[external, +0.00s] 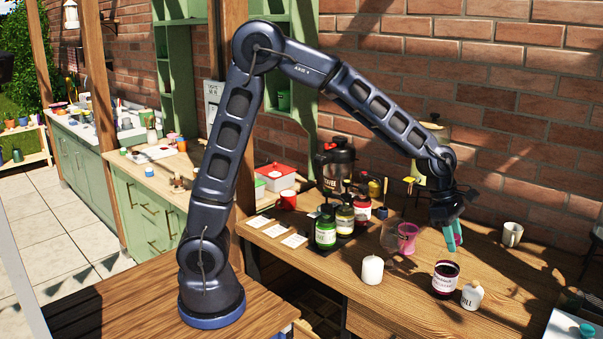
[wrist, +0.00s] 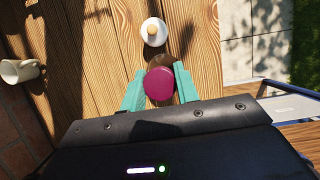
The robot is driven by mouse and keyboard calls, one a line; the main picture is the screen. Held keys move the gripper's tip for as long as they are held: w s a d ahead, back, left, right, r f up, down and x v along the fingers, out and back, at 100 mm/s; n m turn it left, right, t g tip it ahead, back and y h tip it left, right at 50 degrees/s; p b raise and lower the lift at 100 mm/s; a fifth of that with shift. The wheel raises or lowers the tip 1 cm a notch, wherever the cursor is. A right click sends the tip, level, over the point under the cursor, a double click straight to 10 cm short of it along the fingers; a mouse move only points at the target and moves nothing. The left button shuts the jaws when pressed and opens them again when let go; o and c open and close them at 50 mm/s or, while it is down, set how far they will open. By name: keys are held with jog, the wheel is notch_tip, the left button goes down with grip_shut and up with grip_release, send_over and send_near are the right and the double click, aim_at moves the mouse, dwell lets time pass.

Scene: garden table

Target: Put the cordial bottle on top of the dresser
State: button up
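My gripper (external: 450,238) points down above the right part of the wooden table, with its teal fingers apart. In the wrist view a round magenta top (wrist: 159,84) shows between the fingers (wrist: 160,86). A dark red labelled jar or bottle (external: 445,280) stands upright on the table just below the gripper. I cannot read its label or tell whether it is the cordial bottle. I cannot pick out the dresser with certainty.
A white stoppered bottle (external: 472,295) stands beside the dark jar and shows in the wrist view (wrist: 154,32). A white candle (external: 372,270), a pink cup (external: 407,238) and several jars (external: 326,232) stand to the left. A mug (external: 512,234) stands at the back right.

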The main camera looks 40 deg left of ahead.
jog(key=o, duration=0.4)
jog(key=shift+r, duration=0.1)
jog(key=v, duration=1.2)
jog(key=a+r+m+t, duration=0.1)
jog(key=a+r+m, duration=0.2)
jog(key=a, duration=0.8)
jog(key=s+a+r+m+t+y, duration=0.15)
jog(key=a+m, duration=0.35)
jog(key=a, duration=0.9)
jog(key=s+a+f+m+t+y, duration=0.1)
jog(key=s+a+m, duration=0.4)
jog(key=a, duration=0.5)
jog(key=s+a+f+m+t+y, duration=0.1)
jog(key=s+a+m, duration=0.3)
jog(key=s+a, duration=0.6)
jog(key=shift+a+f+m+y, duration=0.4)
jog(key=shift+a+f+y, duration=0.05)
jog(key=shift+f, duration=0.35)
jog(key=shift+o, duration=0.5)
jog(key=shift+s+a+f, duration=0.2)
jog(key=shift+s+a, duration=0.05)
jog(key=shift+s, duration=0.05)
